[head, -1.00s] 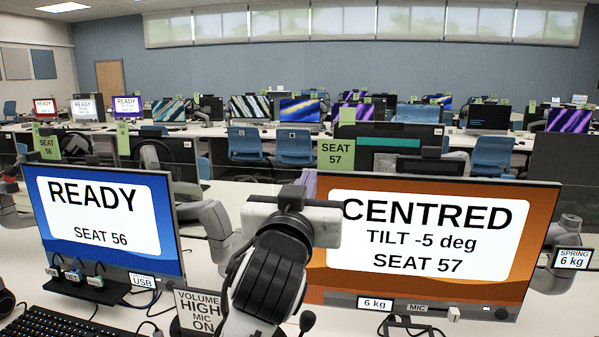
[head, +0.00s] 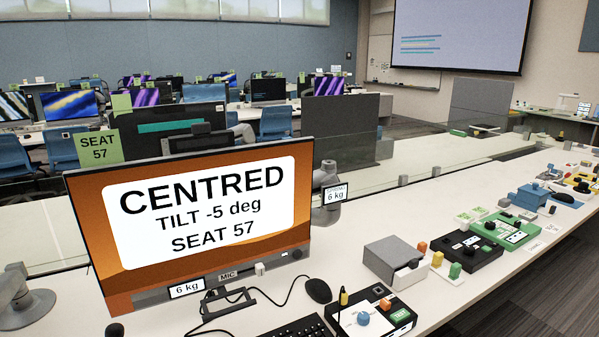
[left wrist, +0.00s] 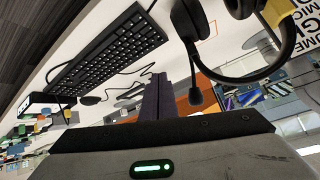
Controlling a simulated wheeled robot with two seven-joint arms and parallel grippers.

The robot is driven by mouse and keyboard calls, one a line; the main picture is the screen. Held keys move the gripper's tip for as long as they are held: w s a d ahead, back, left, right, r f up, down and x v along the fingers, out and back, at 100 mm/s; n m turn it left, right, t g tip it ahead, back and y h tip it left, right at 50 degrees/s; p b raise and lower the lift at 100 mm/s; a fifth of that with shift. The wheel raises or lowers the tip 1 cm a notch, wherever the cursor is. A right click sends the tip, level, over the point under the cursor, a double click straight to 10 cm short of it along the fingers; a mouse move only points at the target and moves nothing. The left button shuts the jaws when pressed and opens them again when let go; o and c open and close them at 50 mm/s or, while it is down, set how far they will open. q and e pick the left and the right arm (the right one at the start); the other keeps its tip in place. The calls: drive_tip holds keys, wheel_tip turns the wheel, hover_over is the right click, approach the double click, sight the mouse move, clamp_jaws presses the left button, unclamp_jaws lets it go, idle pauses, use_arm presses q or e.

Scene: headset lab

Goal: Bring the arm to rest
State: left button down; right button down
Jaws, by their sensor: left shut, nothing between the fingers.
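My left gripper (left wrist: 157,98) shows in the left wrist view as two dark fingers closed together, with nothing between them. It is in the air over the desk, apart from the things around it. The left arm is out of the head view. My right gripper is in neither view. In the head view, the orange seat 57 monitor (head: 200,214) reads "CENTRED" and "TILT -5 deg".
In the left wrist view, a black keyboard (left wrist: 108,52) and a black headset (left wrist: 187,22) with a boom mic lie beyond the fingers. In the head view, a grey box (head: 394,258) and several small control boxes line the desk at right.

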use_arm(q)
drive_tip(key=s+d+f+m+g+h, duration=0.1)
drive_tip(key=s+d+f+g+h, duration=0.15)
drive_tip(key=s+f, duration=0.55)
drive_tip(key=s+d+f+m+g+h, duration=0.1)
drive_tip(key=s+d+f+g, duration=0.25)
drive_tip(key=s+f, duration=0.45)
drive_tip(key=w+d+f+t+h, duration=0.1)
drive_tip(key=w+d+f+t, duration=0.2)
drive_tip(key=f, duration=0.6)
drive_tip(key=shift+w+d+f+t+h, duration=0.2)
drive_tip(key=shift+d+f+t+h, duration=0.15)
drive_tip(key=shift+d+t, duration=0.65)
drive_tip(key=shift+a, duration=0.15)
